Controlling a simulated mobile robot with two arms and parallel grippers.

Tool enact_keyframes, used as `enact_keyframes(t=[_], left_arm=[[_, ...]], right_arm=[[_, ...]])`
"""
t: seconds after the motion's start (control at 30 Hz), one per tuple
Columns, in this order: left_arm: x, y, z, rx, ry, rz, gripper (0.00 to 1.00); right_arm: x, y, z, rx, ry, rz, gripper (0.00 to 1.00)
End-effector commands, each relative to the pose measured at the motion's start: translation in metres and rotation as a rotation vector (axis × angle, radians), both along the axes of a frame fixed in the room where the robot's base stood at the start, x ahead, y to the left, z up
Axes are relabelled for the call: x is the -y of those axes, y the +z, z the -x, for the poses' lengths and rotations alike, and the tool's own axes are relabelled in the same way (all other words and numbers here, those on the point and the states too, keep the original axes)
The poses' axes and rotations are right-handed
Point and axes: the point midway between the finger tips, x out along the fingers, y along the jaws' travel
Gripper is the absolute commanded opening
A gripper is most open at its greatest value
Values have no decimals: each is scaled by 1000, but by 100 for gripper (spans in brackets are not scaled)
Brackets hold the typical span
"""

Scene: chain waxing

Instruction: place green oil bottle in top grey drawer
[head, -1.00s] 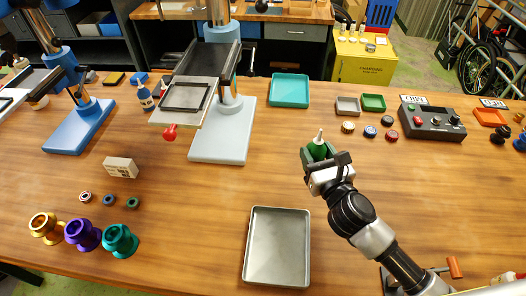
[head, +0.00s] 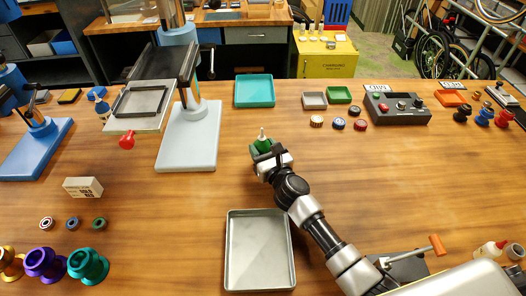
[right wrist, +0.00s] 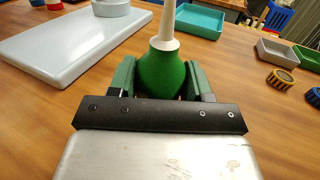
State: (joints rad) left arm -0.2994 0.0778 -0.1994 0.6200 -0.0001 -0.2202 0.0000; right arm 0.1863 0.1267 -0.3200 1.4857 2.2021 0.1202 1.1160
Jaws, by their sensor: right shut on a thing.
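The green oil bottle (head: 262,143) has a pale pointed nozzle and stands upright above the wooden table. My right gripper (head: 264,150) is shut on it. In the right wrist view the bottle (right wrist: 163,72) sits between the two green-padded fingers (right wrist: 163,80), nozzle up; its lower part is hidden. A grey drawer front (head: 247,36) shows on the dark bench at the back, well beyond the bottle, and looks shut. My left gripper is not in view.
A blue-grey press stand (head: 190,150) is left of the bottle, a teal tray (head: 254,103) behind it, and a metal tray (head: 231,252) in front. A yellow cabinet (head: 327,66) stands beyond the table, right of the rear bench.

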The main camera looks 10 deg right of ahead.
Motion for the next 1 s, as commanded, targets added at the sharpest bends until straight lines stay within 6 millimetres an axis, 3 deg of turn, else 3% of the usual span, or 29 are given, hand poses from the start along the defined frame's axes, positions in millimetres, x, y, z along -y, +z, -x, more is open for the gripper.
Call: enact_keyframes(t=[0.37, 0.4, 0.57, 0.87, 1.0], left_arm=[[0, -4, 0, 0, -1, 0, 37], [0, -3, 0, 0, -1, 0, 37], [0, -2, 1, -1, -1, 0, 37], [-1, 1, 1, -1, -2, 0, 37], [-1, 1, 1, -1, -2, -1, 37]], right_arm=[[0, -4, 0, 1, 0, 0, 23], [0, -4, 0, 0, -1, 0, 52], [0, -3, 0, 0, 0, 0, 74], [0, 1, 0, 1, 0, 1, 74], [4, -1, 17, -1, 0, 2, 74]])
